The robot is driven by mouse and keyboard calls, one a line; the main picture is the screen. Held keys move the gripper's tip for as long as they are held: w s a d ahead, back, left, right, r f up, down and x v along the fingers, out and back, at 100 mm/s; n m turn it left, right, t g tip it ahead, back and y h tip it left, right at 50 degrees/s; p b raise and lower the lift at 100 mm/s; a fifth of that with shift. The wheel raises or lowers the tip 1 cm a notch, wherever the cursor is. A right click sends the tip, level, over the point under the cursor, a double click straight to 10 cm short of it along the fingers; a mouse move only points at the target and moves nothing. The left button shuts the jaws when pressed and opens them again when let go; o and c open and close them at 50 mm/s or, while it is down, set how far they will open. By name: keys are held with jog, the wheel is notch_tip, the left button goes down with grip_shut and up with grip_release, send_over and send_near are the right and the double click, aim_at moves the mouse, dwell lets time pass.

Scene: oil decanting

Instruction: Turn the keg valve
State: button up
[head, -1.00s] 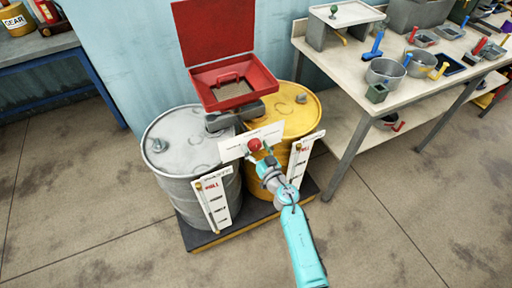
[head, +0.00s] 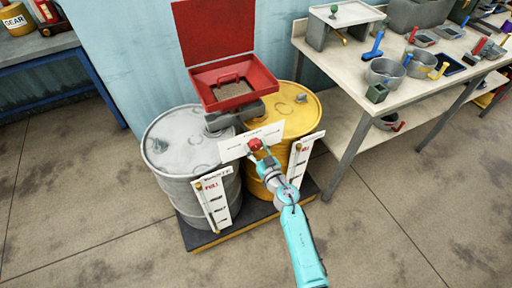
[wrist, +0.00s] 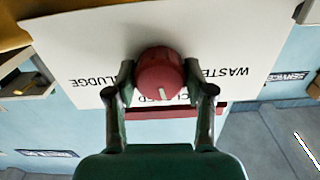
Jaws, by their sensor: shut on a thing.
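The keg valve is a round red knob (head: 255,144) on a white sign plate (head: 235,149) in front of and between two drums. In the wrist view the red knob (wrist: 160,74) sits between the two fingers of my gripper (wrist: 161,96), which is shut on its sides. A pale mark on the knob face points toward the bottom of that view. The sign plate there (wrist: 90,50) carries upside-down words, including "WASTE", "SLUDGE" and partly hidden lettering below the knob. In the head view my gripper (head: 261,153) reaches the knob from the lower right.
A silver drum (head: 185,150) and a yellow drum (head: 300,118) stand on a dark low platform (head: 204,240), with white gauge boards in front. A red open-lidded box (head: 238,90) sits above them. A workbench (head: 345,70) stands right. The floor in front is clear.

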jog(key=n, duration=1.2)
dwell(0.7)
jog(key=o, duration=1.2)
jog(key=shift+c, duration=0.2)
jog(key=shift+s, duration=0.1)
jog(key=v, duration=1.1)
jog(key=shift+s, duration=0.4)
jog(key=shift+d+f, duration=0.1)
